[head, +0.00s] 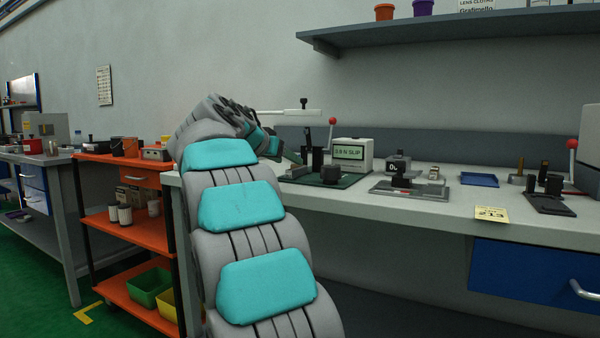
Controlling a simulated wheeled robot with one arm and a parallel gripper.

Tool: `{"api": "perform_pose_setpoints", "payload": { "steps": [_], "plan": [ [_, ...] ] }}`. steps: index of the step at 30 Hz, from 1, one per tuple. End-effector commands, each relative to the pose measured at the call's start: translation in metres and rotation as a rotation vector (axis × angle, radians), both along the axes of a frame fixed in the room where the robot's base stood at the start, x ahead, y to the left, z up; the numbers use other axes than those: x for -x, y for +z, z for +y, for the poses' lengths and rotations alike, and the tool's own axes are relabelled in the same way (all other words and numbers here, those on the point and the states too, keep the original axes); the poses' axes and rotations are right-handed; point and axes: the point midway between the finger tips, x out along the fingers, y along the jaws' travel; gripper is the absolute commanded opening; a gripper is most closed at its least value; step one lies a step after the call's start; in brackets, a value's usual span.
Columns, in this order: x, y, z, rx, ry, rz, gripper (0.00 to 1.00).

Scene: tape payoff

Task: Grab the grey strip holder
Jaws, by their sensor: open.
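I cannot single out the grey strip holder with certainty. A small grey piece (298,172) lies at the left end of the green mat (352,181), partly behind my arm, and may be it. A black upright fixture with a red-knobbed lever stands on that mat. My arm rises through the middle of the head view and bends over toward the bench at its top. Its far links reach down near the left end of the mat. The jaws of my gripper are hidden behind the arm, and I see nothing held.
On the bench (460,205) stand a white box reading "SLIP" (352,153), a grey plate with a black fixture (410,188), a blue tray (479,180) and a black lever press (549,202). An orange cart (125,230) stands left. A shelf (450,27) hangs above.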

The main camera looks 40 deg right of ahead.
Motion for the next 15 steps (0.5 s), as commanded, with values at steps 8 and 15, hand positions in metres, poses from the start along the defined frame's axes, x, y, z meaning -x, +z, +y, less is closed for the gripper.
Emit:
{"api": "perform_pose_setpoints", "payload": {
  "steps": [8, 15],
  "plan": [
    [-0.008, -0.011, -0.02, -0.003, -0.001, 0.004, 0.62],
    [-0.02, -0.027, -0.048, -0.004, 0.001, 0.004, 0.62]
  ]
}}
